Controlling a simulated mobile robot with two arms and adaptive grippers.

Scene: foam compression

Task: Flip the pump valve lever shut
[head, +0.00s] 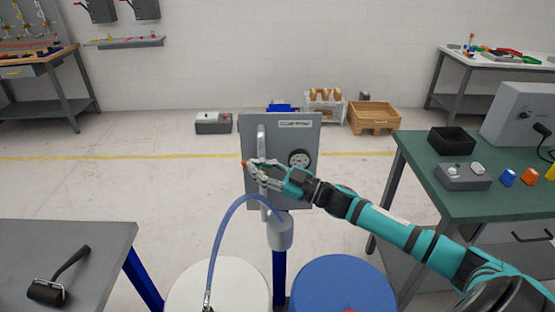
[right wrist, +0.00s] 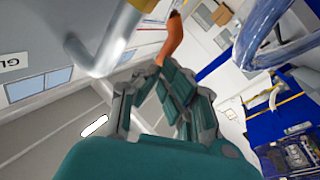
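A grey pump panel (head: 303,133) with a round dial gauge (head: 299,158) and a vertical pale pipe (head: 262,139) stands in the middle of the head view. The orange valve lever (head: 244,163) shows as a small tip at the pipe's left side. My right gripper (head: 256,170) reaches in front of the panel, with its fingers apart beside the pipe. In the right wrist view the orange lever (right wrist: 172,40) lies just past the fingertips. I cannot tell whether a finger touches it. My left gripper is out of view.
A clear blue hose (head: 216,232) curves down from the pump. A white drum (head: 222,283) and a blue drum (head: 342,280) stand in front.

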